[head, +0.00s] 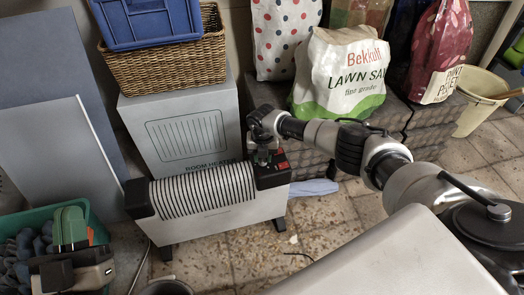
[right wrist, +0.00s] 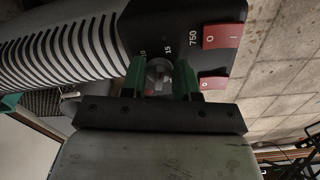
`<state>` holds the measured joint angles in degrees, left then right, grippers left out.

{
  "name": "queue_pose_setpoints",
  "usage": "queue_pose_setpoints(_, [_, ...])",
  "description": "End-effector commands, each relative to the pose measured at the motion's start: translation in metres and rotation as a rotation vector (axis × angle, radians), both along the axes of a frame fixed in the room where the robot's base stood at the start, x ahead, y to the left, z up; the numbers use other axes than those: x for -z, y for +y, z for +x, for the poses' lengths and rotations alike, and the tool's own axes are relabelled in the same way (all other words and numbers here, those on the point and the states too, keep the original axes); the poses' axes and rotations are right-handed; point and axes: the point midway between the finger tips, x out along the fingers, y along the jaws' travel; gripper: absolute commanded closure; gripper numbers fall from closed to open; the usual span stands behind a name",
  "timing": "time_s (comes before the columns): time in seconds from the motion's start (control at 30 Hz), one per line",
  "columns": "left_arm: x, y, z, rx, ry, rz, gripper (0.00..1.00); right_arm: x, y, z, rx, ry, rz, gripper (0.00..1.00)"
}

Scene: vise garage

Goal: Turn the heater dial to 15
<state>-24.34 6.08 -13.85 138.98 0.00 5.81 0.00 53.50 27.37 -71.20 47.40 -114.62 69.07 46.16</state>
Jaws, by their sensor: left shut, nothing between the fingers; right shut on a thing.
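The white room heater (head: 212,207) with a black slatted top stands on the tiled floor in the head view. My right gripper (head: 264,156) is at the dark control panel on its right end. In the right wrist view the grey heater dial (right wrist: 159,74) sits between the green fingers of my right gripper (right wrist: 161,80), which are shut on it. The marks 10 and 15 show just beyond the dial; its exact pointer setting I cannot tell. My left gripper (head: 71,226), with green fingers, is shut and empty at the lower left, away from the heater.
Red switches (right wrist: 222,36) sit beside the dial, near the mark 750. A room heater box (head: 190,130) with a wicker basket (head: 170,66) on top stands behind the heater. A green bin (head: 97,222) is at left. Bags, including lawn sand (head: 338,75), stand behind my right arm.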

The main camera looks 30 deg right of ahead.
Motion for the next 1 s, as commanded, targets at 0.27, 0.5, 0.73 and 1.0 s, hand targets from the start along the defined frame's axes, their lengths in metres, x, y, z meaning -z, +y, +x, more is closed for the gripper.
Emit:
queue_pose_setpoints(0.27, [0.038, 0.004, 0.013, -0.020, 0.339, 0.093, 1.00, -0.002, -0.001, -0.001, 0.163, 0.000, -0.001, 0.94])
queue_pose_setpoints(0.5, [0.059, 0.007, 0.013, -0.028, 0.488, 0.133, 1.00, -0.001, -0.002, -0.001, 0.237, -0.001, 0.000, 0.94])
queue_pose_setpoints(0.73, [0.065, 0.009, 0.012, -0.030, 0.530, 0.143, 1.00, 0.000, -0.002, -0.001, 0.257, -0.001, 0.000, 0.94])
queue_pose_setpoints(1.0, [0.065, 0.009, 0.012, -0.030, 0.530, 0.143, 1.00, 0.000, -0.002, -0.001, 0.256, -0.002, 0.000, 0.94])
